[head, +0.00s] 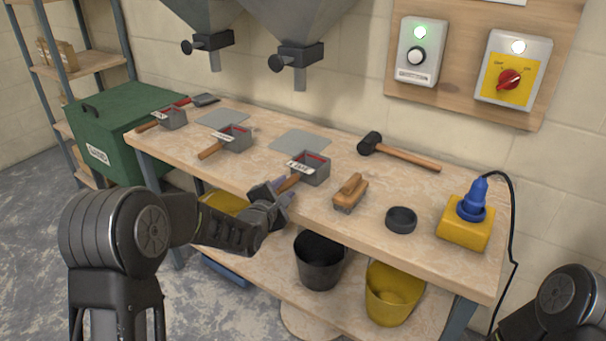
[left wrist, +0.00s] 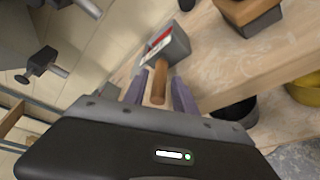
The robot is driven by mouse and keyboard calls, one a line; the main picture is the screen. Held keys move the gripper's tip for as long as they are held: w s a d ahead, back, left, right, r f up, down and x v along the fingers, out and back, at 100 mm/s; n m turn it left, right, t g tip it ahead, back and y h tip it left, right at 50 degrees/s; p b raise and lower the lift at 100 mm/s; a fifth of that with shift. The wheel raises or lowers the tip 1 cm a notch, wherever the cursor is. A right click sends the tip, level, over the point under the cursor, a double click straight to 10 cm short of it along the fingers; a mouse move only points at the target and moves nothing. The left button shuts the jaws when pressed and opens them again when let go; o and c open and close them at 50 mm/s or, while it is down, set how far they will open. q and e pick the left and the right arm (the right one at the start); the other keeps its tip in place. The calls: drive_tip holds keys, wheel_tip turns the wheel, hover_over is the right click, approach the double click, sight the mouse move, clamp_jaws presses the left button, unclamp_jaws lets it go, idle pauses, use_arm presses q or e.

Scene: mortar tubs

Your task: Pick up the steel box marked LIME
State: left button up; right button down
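Three small grey steel boxes with wooden handles and white labels stand in a row on the workbench. The nearest steel box (head: 312,172) has a label too small to read surely; it also shows in the left wrist view (left wrist: 177,48). The others are a middle box (head: 238,140) and a far-left box (head: 174,119). My left gripper (head: 284,189) is at the front edge of the bench, by the nearest box's handle. In the left wrist view its fingers (left wrist: 160,92) are apart, with the wooden handle (left wrist: 160,79) between them. My right gripper is out of view.
A wooden float (head: 350,192), a black ring (head: 401,220), a mallet (head: 400,152) and a yellow block with a blue plug (head: 465,226) lie to the right. Hoppers (head: 300,25) hang above. A black bucket (head: 320,262) and a yellow bucket (head: 392,293) stand below.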

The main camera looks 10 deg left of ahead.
sight(289, 184)
use_arm(q)
drive_tip(key=shift+f+p+x, duration=0.2)
drive_tip(key=shift+p+x, duration=0.2)
drive_tip(key=shift+x, duration=2.2)
drive_tip(key=shift+c, duration=0.4)
clamp_jaws()
